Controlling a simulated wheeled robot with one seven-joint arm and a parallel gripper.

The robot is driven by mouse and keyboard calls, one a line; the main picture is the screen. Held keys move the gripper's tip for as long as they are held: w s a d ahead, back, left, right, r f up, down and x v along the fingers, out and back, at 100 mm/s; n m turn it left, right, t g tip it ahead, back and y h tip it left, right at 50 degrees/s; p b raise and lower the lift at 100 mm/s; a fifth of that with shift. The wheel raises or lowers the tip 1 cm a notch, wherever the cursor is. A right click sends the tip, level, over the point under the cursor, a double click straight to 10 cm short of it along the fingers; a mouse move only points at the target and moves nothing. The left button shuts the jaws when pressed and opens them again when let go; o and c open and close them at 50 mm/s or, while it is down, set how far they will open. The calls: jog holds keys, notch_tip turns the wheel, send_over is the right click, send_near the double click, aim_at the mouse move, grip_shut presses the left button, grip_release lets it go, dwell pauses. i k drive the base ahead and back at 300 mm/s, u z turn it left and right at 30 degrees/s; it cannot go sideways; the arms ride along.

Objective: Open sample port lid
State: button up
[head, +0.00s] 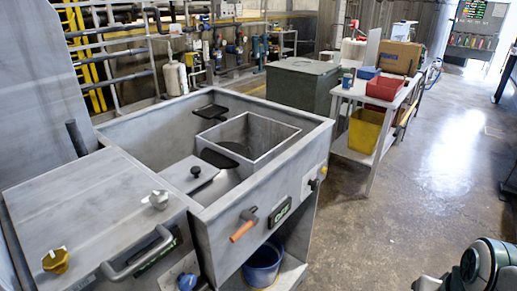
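The grey metal compactor (262,180) fills the left and middle of the head view. A small flat grey lid (190,184) with a black knob (195,171) lies inside its open well. This may be the sample port lid, and it looks closed. A larger flat cover (95,215) with a curved bar handle (138,254) is shut at the lower left. Part of my arm (488,266) shows at the lower right corner, well apart from the compactor. My gripper is not in view.
An orange-handled lever (244,225) sticks out of the compactor's front. A blue bucket (263,266) stands below. A white table (350,92) with red and blue bins stands behind to the right. The concrete floor (420,185) at right is clear.

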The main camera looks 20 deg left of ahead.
aim_at(188, 169)
jog(key=i, duration=0.6)
jog(key=u, duration=1.55)
